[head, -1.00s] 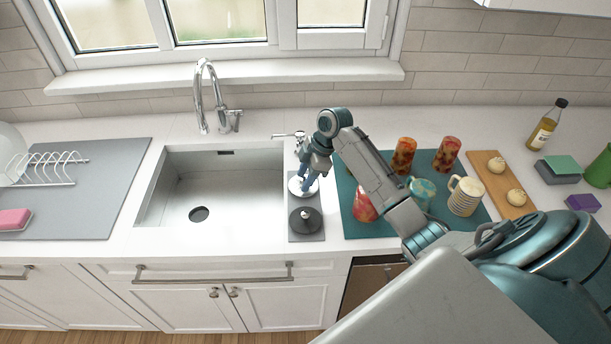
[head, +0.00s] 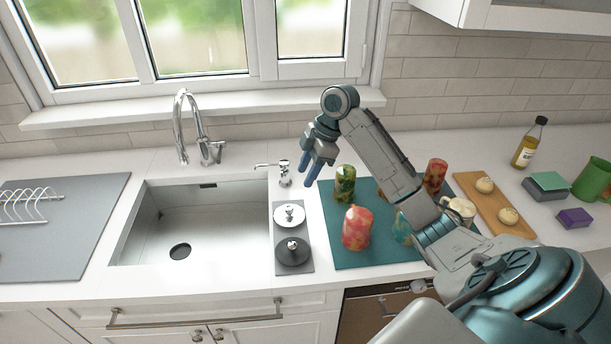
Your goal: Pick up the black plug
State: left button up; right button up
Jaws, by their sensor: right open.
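The black plug (head: 293,254), a dark disc with a small knob on top, lies on the front part of a narrow grey mat (head: 296,268) to the right of the sink. A white and silver plug (head: 288,217) lies behind it on the same mat. My right gripper (head: 311,174) is open and empty, with blue fingers pointing down. It is raised behind and slightly right of both plugs, apart from them. My left gripper is out of view.
The sink (head: 205,220) is left of the plugs, with a tall faucet (head: 190,130) behind. A soap dispenser (head: 284,172) stands close to my right gripper.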

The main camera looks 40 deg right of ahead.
aim_at(293, 251)
jog(key=z, duration=1.05)
